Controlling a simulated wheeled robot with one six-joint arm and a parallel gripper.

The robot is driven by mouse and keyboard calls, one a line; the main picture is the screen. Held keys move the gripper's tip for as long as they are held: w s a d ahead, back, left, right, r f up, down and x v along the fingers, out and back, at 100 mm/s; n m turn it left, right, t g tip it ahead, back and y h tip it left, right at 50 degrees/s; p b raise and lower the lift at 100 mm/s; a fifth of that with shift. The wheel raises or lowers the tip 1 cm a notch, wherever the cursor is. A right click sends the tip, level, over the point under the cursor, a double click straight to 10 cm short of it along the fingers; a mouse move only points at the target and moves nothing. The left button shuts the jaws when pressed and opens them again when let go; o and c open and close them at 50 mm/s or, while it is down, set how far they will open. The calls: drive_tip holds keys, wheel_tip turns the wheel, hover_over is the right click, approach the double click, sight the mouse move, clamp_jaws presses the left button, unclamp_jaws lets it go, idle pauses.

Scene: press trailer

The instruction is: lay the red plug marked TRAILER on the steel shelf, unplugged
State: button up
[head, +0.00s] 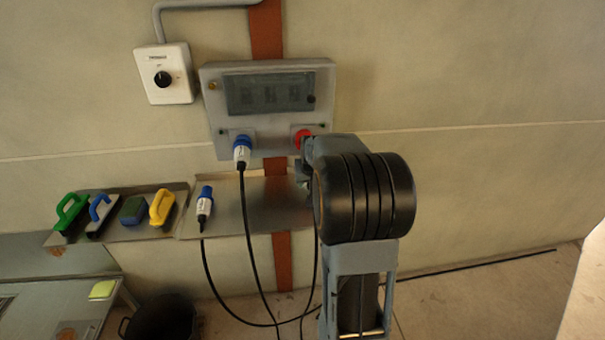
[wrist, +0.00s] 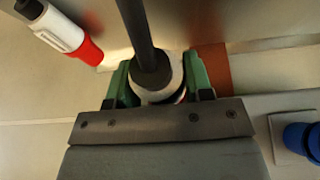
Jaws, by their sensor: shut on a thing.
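My gripper (wrist: 157,82) has its green fingers shut on a white-bodied plug (wrist: 150,93) with a thick black cable (wrist: 138,28). The plug's front end and any marking on it are hidden. In the head view my gripper is mostly hidden behind my arm, at the right of the grey socket box (head: 268,140). A red part (head: 302,136) shows there on the box. I cannot tell whether the held plug is seated. Another red-and-white plug (wrist: 65,33) is at the upper left of the wrist view; its print is unreadable. The steel shelf (head: 225,212) is below the box, its right end hidden.
A blue-and-white plug (head: 242,148) is in the box's left socket. Another blue plug (head: 205,204) lies on the shelf's left part. The shelf's middle is bare. A tray (head: 135,233) at left holds trowels and a sponge. Black cables (head: 257,248) hang below the shelf.

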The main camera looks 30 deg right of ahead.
sight(310, 210)
drive_tip(key=shift+d+f+b, duration=0.15)
drive_tip(key=shift+f+b, duration=0.2)
drive_tip(key=shift+f, duration=0.1)
drive_tip(key=shift+f+b, duration=3.1)
drive_tip(key=shift+f, duration=1.1)
drive_tip(key=o, duration=1.1)
drive_tip(key=shift+s, duration=0.1)
drive_tip(key=v, duration=1.3)
drive_tip(key=shift+s+r, duration=0.15)
drive_tip(key=shift+r, duration=0.2)
drive_tip(key=s+a+f+n+y+p, duration=0.1)
drive_tip(key=s+a+n+p, duration=0.1)
drive_tip(key=s+a, duration=0.5)
drive_tip(key=s+a+f+n+g+y+p, duration=0.1)
drive_tip(key=s+a, duration=0.5)
drive_tip(key=a, duration=0.8)
drive_tip(key=shift+s+a+f+n+p, duration=0.4)
drive_tip(key=shift+f+n+p, duration=0.1)
drive_tip(key=shift+n+p, duration=0.7)
